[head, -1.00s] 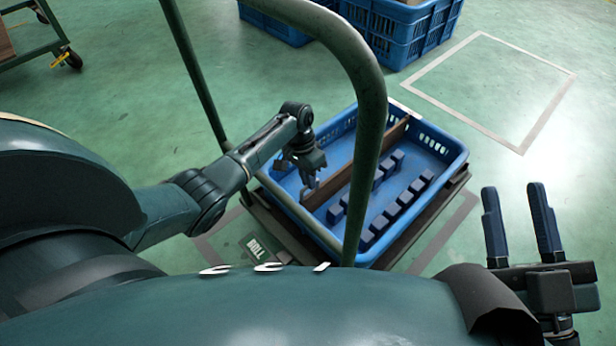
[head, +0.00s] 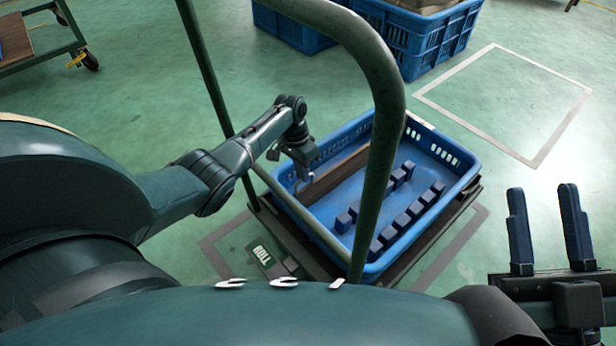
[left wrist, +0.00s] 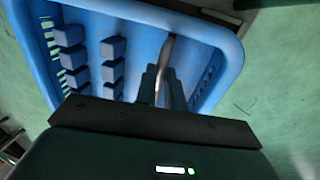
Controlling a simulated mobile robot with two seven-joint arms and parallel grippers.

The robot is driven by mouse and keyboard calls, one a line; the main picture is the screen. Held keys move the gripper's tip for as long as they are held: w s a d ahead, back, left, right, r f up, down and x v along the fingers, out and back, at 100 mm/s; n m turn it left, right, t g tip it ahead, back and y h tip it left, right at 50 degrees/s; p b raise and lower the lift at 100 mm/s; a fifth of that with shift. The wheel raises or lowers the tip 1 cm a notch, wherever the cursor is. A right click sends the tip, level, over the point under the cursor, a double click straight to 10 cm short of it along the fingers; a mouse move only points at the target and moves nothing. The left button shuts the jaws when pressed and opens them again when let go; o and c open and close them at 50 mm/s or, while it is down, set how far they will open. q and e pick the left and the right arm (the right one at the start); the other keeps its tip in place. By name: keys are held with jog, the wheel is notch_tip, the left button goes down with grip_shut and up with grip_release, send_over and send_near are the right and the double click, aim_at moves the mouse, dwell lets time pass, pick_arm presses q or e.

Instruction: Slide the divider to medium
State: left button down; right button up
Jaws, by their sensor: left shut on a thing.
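The divider (head: 336,174) is a thin brown upright panel inside the blue tray (head: 455,195). It stands in the left part of the tray, left of two rows of dark blue blocks, with bare floor between it and the nearer row. My left gripper (head: 303,180) is at its near end, shut on it. In the left wrist view the divider (left wrist: 166,62) is an edge-on strip running away from between the fingers (left wrist: 162,88). Its far end is partly hidden by a green rail in the head view. My right gripper (head: 548,235) is open and empty at the right.
The green rail (head: 383,150) of a cart crosses in front of the tray. The near row of blocks (head: 376,195) and the right row (head: 410,215) stand on the tray floor. Blue crates (head: 420,45) stand behind. Floor to the right is clear.

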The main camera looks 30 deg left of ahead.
pick_arm(q)
jog(key=c, duration=1.5)
grip_release()
pick_arm(e)
jog(key=shift+f, duration=0.15)
